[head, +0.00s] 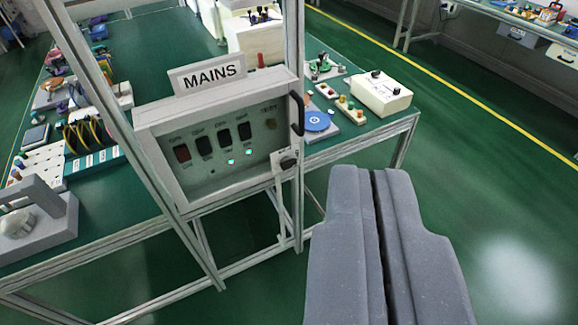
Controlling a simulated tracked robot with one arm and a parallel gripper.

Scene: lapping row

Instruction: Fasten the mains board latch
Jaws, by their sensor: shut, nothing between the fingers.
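The mains board (155,125) is a pale grey box with a "MAINS" sign (208,76) on top, fixed between metal uprights left of centre. Its face shows several dark switches and two lit green lamps. A black handle (297,113) is on its right edge. Below that, at the lower right corner, a dark knob on a small pale plate (287,160) looks like the latch; its exact position is too small to tell. My gripper (371,172) is shut and empty, in the lower right of the view, right of the latch and apart from it.
A metal upright (294,40) stands along the board's right side. Green floor (480,170) is clear to the right.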

